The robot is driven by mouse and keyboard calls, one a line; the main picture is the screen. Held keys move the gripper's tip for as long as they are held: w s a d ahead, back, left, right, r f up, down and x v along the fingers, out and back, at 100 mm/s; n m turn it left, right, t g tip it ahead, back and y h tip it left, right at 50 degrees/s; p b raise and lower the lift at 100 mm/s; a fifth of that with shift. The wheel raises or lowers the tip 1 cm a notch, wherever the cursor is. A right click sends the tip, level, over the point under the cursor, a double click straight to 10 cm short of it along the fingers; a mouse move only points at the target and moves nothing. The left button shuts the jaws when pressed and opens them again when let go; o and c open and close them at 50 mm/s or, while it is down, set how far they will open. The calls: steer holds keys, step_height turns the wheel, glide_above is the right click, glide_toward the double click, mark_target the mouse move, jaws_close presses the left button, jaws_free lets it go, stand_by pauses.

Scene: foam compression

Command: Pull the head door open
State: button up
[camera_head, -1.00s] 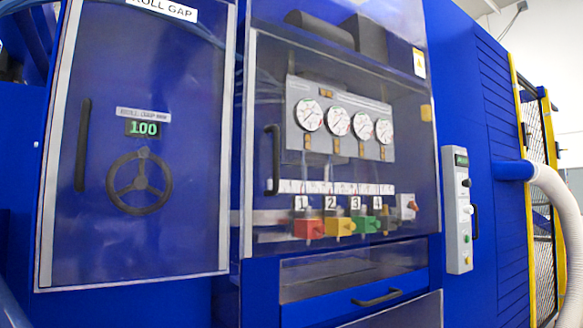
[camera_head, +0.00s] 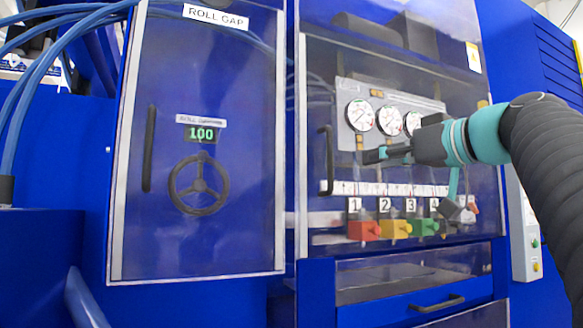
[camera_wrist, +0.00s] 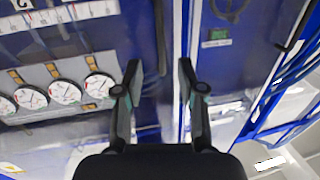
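A clear door (camera_head: 318,80) covers the gauge panel on the blue machine and is shut. Its black vertical handle (camera_head: 326,160) sits near the door's left edge. My gripper (camera_head: 373,156) is in front of this door, just right of the handle and pointing left in the head view. In the wrist view my gripper (camera_wrist: 159,72) has its two fingers apart with nothing held. The dark handle (camera_wrist: 159,28) shows beyond the fingertips, roughly in line with the space between them. The gripper looks apart from the handle; the exact distance is unclear.
To the left is the shut roll gap door (camera_head: 240,120) with its own handle (camera_head: 149,148) and handwheel (camera_head: 199,184). Behind the clear door are gauges (camera_head: 361,116) and coloured valves (camera_head: 364,230). A drawer handle (camera_head: 437,304) protrudes below.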

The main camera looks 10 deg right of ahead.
mark_target(332, 161)
steer(key=p+x, duration=0.1)
steer(key=x, duration=0.3)
steer(key=p+x, duration=0.1)
steer(key=x, duration=0.4)
steer(key=r+p+x, duration=0.1)
steer(key=x, duration=0.3)
steer(key=shift+w+a+r, duration=0.1)
steer(key=shift+w+a, duration=0.05)
steer(key=shift+w, duration=0.05)
jaws_close()
